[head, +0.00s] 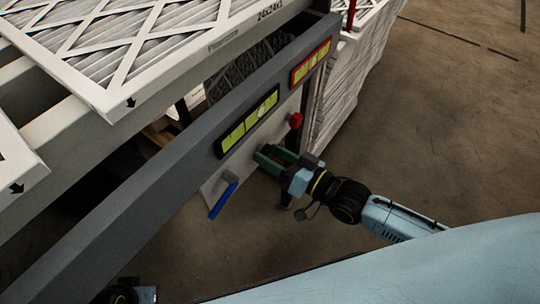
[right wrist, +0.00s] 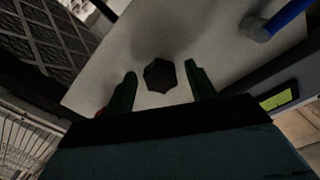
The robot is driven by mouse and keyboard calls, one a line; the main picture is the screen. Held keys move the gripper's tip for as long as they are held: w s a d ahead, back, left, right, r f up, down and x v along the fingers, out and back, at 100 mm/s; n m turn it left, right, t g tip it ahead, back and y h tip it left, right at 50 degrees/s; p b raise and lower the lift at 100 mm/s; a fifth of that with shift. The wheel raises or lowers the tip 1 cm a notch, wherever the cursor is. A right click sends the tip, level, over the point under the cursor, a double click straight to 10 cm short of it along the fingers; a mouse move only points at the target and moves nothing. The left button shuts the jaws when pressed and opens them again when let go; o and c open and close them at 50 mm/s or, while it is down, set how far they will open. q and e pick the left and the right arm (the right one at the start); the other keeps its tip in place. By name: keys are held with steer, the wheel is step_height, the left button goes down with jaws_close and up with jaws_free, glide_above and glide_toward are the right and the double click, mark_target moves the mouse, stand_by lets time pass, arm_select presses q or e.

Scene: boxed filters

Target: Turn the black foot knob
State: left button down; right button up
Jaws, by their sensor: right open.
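The black foot knob (right wrist: 160,75) is a dark, faceted knob on a pale grey panel (right wrist: 105,63), seen in the right wrist view. My right gripper (right wrist: 160,77) is open, with one green finger on each side of the knob and a visible gap on both sides. In the head view my right gripper (head: 264,155) reaches the panel from the right, below the yellow-green label; the knob is hidden there.
A red knob (head: 295,120) sits up and right of my right gripper; a blue lever (head: 223,199) sits down and left. A grey beam (head: 165,165) with labels runs above the panel. Stacked white filters (head: 352,70) stand behind. Floor at right is clear.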

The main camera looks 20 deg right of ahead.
arm_select(q)
steer(key=shift+d+r, duration=0.15)
steer(key=shift+r, duration=0.2)
arm_select(e)
steer(key=shift+w+a, duration=0.3)
steer(key=shift+w, duration=0.05)
steer(key=c, duration=1)
steer(key=n+p, duration=0.4)
steer(key=n, duration=0.1)
steer(key=shift+r+n, duration=0.1)
steer(key=shift+n, duration=0.3)
steer(key=n+p, duration=0.3)
steer(key=n, duration=0.3)
arm_select(q)
steer(key=s+a+f, duration=0.3)
steer(key=s+f, duration=0.1)
steer(key=f, duration=0.4)
steer(key=s+a+f+g, duration=0.1)
steer(key=s+a+f, duration=0.2)
steer(key=s+f, duration=0.2)
steer(key=shift+s+a+f+m+y+p, duration=0.3)
steer(key=shift+a+f+y+p, duration=0.1)
steer(key=shift+f, duration=1.45)
arm_select(e)
steer(key=shift+n, duration=1.5)
